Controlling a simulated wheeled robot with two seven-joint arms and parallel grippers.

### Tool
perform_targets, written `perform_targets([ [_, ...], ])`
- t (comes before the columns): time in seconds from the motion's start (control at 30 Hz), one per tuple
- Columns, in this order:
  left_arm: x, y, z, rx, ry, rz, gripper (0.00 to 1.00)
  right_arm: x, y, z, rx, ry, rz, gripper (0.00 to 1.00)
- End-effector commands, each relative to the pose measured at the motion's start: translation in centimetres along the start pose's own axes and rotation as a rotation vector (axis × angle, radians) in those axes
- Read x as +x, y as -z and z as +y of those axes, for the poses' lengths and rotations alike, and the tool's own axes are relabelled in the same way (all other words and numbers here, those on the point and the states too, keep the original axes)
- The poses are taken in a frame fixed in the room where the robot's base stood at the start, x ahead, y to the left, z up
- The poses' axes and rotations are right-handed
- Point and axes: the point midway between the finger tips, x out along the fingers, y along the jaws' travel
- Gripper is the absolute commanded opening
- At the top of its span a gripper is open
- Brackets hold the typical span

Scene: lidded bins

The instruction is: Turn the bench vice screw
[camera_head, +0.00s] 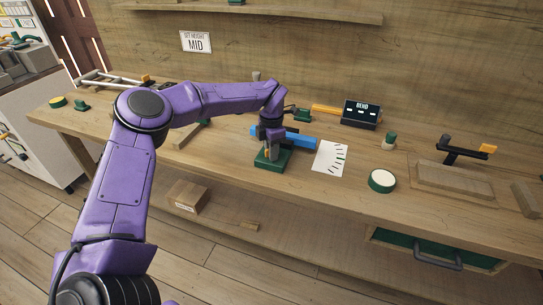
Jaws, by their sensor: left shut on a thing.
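The bench vice has a dark green base (273,165) on the wooden workbench, with a blue bar (300,141) reaching out to the right behind my gripper. My left arm reaches over the bench from the left. My left gripper (270,153) points down over the green base and is shut on the vice's screw, which its fingers and wrist mostly hide. A small orange part shows at the fingers. A white sheet with dial marks (331,158) lies just right of the base. My right gripper is not in view.
A dark box marked "BEND" (361,114) stands behind, with an orange-handled tool (327,109) left of it. A round green-rimmed white disc (382,181) and a green knob (389,141) are to the right. A black clamp (464,151) stands farther right. The front right bench has free room.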

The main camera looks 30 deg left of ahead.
Motion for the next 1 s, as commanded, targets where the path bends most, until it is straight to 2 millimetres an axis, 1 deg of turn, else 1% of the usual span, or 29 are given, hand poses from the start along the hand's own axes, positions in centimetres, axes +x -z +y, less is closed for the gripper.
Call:
perform_targets([
  [0.03, 0.2, -0.1, 0.1, -0.047, -0.003, -0.004, 0.03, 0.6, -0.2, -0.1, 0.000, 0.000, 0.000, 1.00],
  [0.1, 0.1, -0.1, 0.1, -0.088, -0.003, -0.003, 0.03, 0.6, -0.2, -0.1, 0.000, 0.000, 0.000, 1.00],
  [0.3, -0.1, 0.0, 0.1, -0.094, -0.002, -0.002, 0.03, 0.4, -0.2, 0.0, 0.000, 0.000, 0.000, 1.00],
  [0.37, 0.0, 0.0, 0.1, -0.113, -0.002, -0.002, 0.03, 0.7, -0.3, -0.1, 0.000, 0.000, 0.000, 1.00],
  [0.5, 0.3, -0.1, 0.1, -0.294, -0.003, -0.005, 0.03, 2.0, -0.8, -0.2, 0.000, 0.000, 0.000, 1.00],
  [0.63, 0.1, -0.1, 0.1, -0.423, -0.002, -0.004, 0.03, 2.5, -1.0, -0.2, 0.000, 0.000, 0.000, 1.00],
  [0.83, -0.1, 0.0, 0.1, -0.444, -0.002, -0.003, 0.03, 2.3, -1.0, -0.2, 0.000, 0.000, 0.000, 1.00],
  [0.87, -0.1, 0.0, 0.1, -0.444, -0.002, -0.003, 0.26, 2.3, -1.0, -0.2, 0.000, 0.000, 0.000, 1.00],
  [0.9, -0.1, 0.0, 0.1, -0.443, -0.002, -0.003, 0.34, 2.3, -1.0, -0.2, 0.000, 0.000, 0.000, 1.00],
  [1.0, -0.1, 0.0, 0.1, -0.442, -0.002, -0.002, 0.34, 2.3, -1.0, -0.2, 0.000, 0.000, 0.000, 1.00],
])
